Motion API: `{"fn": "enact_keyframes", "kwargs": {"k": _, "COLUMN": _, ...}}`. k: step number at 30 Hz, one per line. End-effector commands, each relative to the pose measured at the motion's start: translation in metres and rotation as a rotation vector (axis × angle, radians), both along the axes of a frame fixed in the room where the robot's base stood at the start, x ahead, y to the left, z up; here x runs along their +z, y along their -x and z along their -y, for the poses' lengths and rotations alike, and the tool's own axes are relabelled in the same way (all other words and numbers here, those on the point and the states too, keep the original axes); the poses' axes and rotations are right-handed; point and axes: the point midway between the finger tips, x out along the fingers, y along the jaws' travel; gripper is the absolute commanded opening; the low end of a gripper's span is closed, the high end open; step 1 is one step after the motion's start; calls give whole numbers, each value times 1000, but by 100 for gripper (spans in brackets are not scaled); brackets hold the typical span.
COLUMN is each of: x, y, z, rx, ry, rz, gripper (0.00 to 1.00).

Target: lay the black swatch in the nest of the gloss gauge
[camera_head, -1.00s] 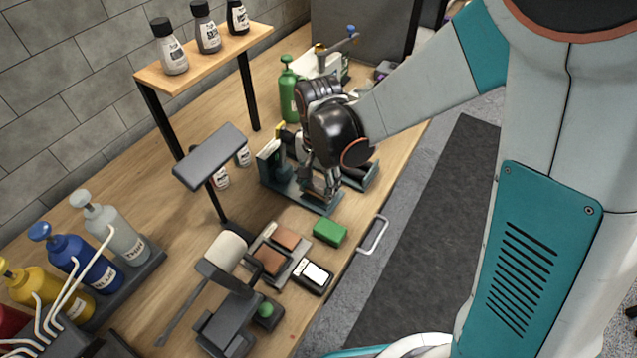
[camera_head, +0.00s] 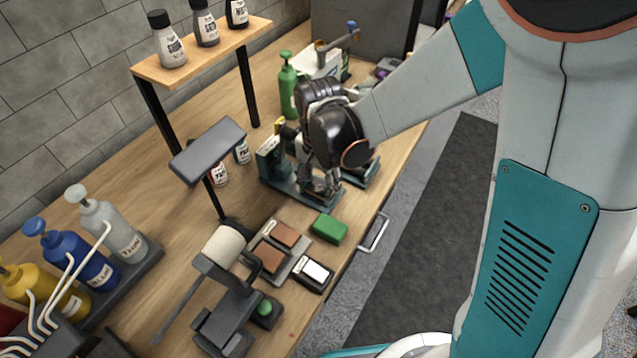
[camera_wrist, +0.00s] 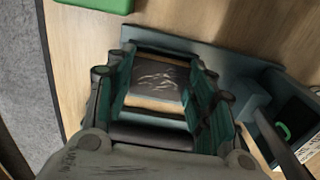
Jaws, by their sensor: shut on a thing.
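The black swatch (camera_wrist: 160,76) is a dark grey, creased square with tan edges, seen in the wrist view. My gripper (camera_wrist: 163,88) is shut on it, with one teal finger along each side. The gloss gauge (camera_wrist: 252,72) is a dark teal-grey frame around and beyond the fingers, with a small green-lit display at its right. In the head view, my gripper (camera_head: 322,188) points down over the base of the gauge (camera_head: 283,188), and the swatch is hidden there. The fingers hide most of the nest. I cannot tell whether the swatch touches the nest floor.
A green block (camera_head: 328,228) lies close in front of the gauge. A tray (camera_head: 296,262) with brown swatches, a white-topped pad (camera_head: 314,272) and a roller stand (camera_head: 222,250) stand nearer. A green bottle (camera_head: 288,90) stands behind. A metal handle (camera_head: 375,235) juts from the table edge.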

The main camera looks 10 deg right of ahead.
Motion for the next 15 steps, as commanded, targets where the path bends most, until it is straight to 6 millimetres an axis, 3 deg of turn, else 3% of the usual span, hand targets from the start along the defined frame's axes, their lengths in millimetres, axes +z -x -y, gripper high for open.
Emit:
{"fn": "enact_keyframes", "kwargs": {"k": 1, "x": -2, "y": 0, "z": 0, "rx": 0, "ry": 0, "rz": 0, "gripper": 33}}
{"fn": "enact_keyframes", "kwargs": {"k": 2, "x": -2, "y": 0, "z": 0, "rx": 0, "ry": 0, "rz": 0, "gripper": 52}}
{"fn": "enact_keyframes", "kwargs": {"k": 5, "x": -1, "y": 0, "z": 0, "rx": 0, "ry": 0, "rz": 0, "gripper": 73}}
{"fn": "enact_keyframes", "kwargs": {"k": 15, "x": -1, "y": 0, "z": 0, "rx": 0, "ry": 0, "rz": 0, "gripper": 73}}
